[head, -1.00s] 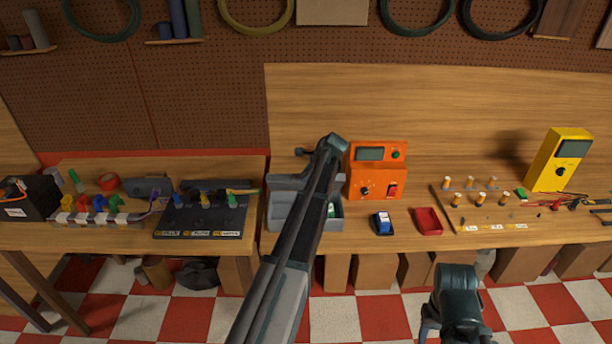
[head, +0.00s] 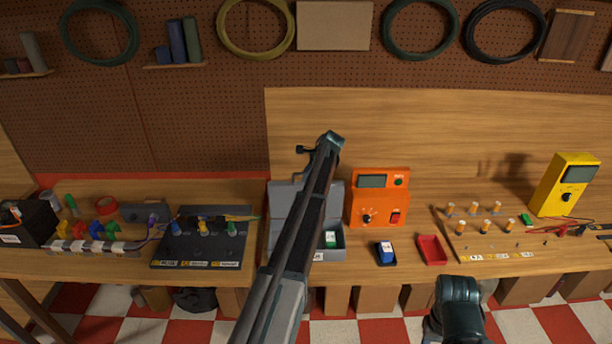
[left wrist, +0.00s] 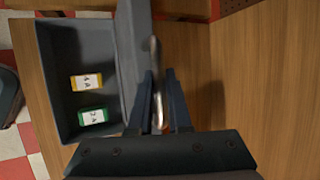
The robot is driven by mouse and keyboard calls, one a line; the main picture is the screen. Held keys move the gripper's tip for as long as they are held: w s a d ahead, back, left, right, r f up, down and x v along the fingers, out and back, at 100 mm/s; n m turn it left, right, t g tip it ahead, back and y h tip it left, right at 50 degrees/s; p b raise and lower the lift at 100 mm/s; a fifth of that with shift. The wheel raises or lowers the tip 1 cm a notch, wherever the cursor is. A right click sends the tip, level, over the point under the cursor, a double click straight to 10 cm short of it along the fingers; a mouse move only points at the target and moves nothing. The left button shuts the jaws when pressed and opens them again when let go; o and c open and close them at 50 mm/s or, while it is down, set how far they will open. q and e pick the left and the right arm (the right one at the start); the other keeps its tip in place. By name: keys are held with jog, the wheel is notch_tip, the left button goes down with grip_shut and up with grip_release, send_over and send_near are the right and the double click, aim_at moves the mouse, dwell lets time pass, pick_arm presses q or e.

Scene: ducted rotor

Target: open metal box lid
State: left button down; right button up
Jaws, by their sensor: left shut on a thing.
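The grey metal box (head: 340,246) stands on the bench at centre, behind my left arm. Its lid (head: 284,210) is raised and upright at the back, inner face visible. The left wrist view shows the open box (left wrist: 50,75) and the lid (left wrist: 128,60) beside it. My left gripper (left wrist: 161,88) is shut on the lid's curved metal handle (left wrist: 155,55). In the head view my arm hides most of that grip. Inside the box lie a yellow-edged item (left wrist: 86,82) and a green-edged item (left wrist: 93,116).
An orange instrument (head: 379,203) stands just right of the box. A blue switch (head: 385,252) and a red tray (head: 432,250) lie in front of it. A dark panel with clips (head: 201,245) is on the left. A yellow meter (head: 566,186) stands far right.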

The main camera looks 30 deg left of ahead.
pick_arm(q)
jog(key=shift+w+a, duration=0.15)
jog(key=shift+w, duration=0.15)
jog(key=c, duration=0.8)
grip_release()
jog(key=shift+c, duration=0.2)
jog(key=p+v, duration=0.6)
jog(key=v, duration=0.1)
jog(key=shift+r, duration=0.15)
jog(key=shift+d, duration=0.2)
